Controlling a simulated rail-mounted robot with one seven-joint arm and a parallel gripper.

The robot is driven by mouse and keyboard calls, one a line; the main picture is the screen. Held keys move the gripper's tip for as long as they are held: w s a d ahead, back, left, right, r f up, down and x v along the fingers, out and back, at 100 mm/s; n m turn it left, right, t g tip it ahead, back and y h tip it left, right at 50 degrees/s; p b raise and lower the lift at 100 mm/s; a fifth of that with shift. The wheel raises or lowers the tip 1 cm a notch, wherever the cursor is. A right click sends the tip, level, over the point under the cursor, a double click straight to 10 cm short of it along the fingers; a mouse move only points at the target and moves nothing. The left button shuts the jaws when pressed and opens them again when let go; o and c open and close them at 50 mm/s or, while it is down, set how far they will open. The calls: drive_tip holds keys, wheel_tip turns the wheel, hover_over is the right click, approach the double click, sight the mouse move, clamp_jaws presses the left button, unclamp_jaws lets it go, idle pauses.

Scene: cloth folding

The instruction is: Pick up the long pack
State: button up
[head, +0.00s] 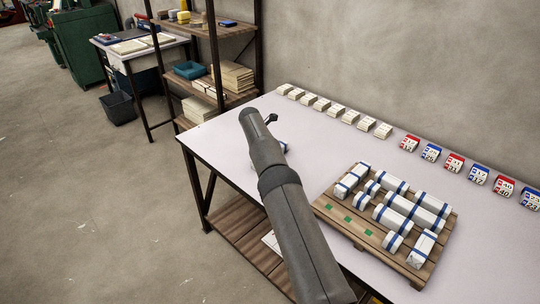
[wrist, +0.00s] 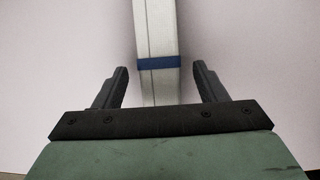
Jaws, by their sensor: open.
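A long white pack (wrist: 155,30) with a blue band shows in the wrist view, running from the top edge down between my fingers. My gripper (wrist: 160,68) is open, with one finger on each side of the pack and a gap visible on both sides. The pack's near end is hidden behind the gripper body.
A wooden pallet (head: 330,213) with several white, blue-banded packs and green marks stands on the right of the white table (head: 215,140). Rows of white blocks (head: 322,104) and red and blue numbered blocks (head: 454,162) line the wall side. A shelf rack (head: 258,50) stands behind.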

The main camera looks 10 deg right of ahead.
drive_tip(key=shift+d+f, duration=0.1)
drive_tip(key=shift+f, duration=0.2)
drive_tip(key=c, duration=1.1)
drive_tip(key=shift+c, duration=0.2)
drive_tip(key=shift+r, duration=0.1)
